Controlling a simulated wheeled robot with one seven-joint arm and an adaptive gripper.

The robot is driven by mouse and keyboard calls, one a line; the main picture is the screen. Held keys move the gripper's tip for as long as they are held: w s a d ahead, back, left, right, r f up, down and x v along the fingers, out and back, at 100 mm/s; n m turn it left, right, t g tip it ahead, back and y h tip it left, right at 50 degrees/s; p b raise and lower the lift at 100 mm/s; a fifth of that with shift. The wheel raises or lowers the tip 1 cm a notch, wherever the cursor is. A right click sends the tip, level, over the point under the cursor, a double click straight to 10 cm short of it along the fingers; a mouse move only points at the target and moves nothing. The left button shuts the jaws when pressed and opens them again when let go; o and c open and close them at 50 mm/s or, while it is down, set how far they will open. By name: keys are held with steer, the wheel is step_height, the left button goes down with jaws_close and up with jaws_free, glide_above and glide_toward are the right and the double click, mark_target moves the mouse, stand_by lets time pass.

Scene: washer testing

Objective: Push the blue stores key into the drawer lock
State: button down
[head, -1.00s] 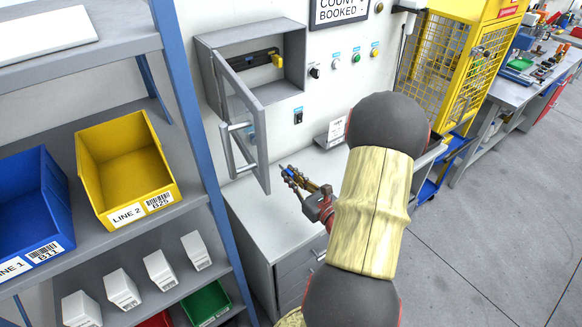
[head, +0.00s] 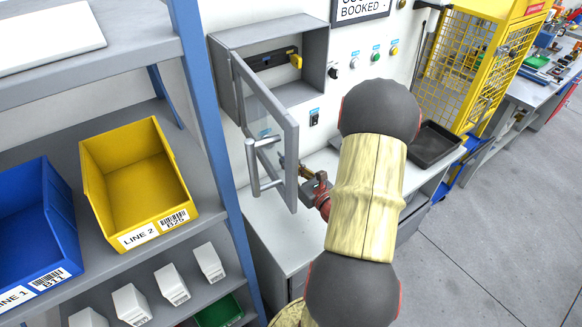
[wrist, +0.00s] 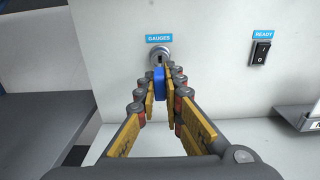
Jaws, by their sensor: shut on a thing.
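The blue key (wrist: 158,82) is held between the fingertips of my gripper (wrist: 160,90), in the middle of the wrist view. Just beyond it is a round metal lock (wrist: 160,55) on a pale upright face, under a label reading GAUGES. The key points at the lock, but its tip is hidden, so I cannot tell whether it touches or has entered the keyhole. In the head view my gripper (head: 307,172) is beside the open glass door and the key cannot be made out. The drawer unit (head: 275,246) stands below, partly hidden by my arm.
An open wall cabinet (head: 223,80) has its glass door (head: 290,150) swung out close to my gripper. A rocker switch labelled READY (wrist: 261,52) is right of the lock. A black tray (head: 435,143) sits on the counter, and a shelf with a yellow bin (head: 130,170) stands left.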

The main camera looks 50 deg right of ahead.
steer(key=shift+x, duration=1.7)
steer(key=shift+b+x, duration=0.4)
steer(key=shift+x, duration=1.5)
stand_by(1.6)
steer(key=c, duration=1.8)
jaws_free()
steer(key=shift+c, duration=0.2)
steer(key=v, duration=1.2)
